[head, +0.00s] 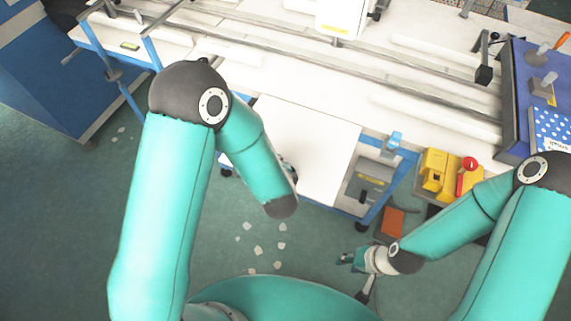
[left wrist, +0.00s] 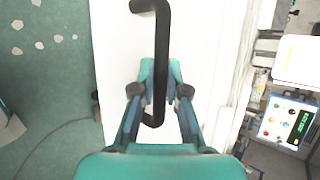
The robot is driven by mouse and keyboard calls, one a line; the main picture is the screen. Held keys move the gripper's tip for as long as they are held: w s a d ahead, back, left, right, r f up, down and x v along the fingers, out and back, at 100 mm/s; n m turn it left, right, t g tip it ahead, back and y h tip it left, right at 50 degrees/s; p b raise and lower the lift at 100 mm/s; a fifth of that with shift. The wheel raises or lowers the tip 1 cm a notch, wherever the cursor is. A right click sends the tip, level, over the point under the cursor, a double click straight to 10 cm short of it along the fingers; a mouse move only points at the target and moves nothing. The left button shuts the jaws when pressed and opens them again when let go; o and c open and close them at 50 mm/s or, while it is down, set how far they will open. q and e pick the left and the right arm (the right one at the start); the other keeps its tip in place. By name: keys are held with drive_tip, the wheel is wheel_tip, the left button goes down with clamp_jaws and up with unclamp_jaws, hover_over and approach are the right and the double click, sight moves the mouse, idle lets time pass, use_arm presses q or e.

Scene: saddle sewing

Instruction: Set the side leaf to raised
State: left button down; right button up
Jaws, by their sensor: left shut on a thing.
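A plain white panel (head: 315,145), which looks like the side leaf, is at the front of the long white table in the head view; its tilt is hard to tell. In the left wrist view the white panel (left wrist: 115,55) lies behind a black bent handle (left wrist: 162,35). My left gripper (left wrist: 160,85) is shut on this handle, with a finger on each side. In the head view my left arm hides most of that gripper. My right gripper (head: 354,275) is open and empty, low over the floor to the right of the panel.
The table (head: 420,85) carries long rails. A grey switch box (head: 369,186) sits under its front edge, right of the panel. A yellow device with a red knob (head: 447,175) and an orange-red block (head: 392,222) are near my right arm. A blue cabinet (head: 55,75) stands left.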

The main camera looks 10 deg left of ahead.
use_arm(q)
drive_tip(key=shift+w+a+r, duration=0.1)
drive_tip(key=shift+w+r, duration=0.1)
drive_tip(key=shift+r, duration=0.05)
drive_tip(key=c, duration=1.2)
unclamp_jaws()
drive_tip(key=shift+f, duration=0.1)
drive_tip(key=shift+s, duration=0.1)
drive_tip(key=v, duration=0.7)
drive_tip(key=shift+s, duration=0.1)
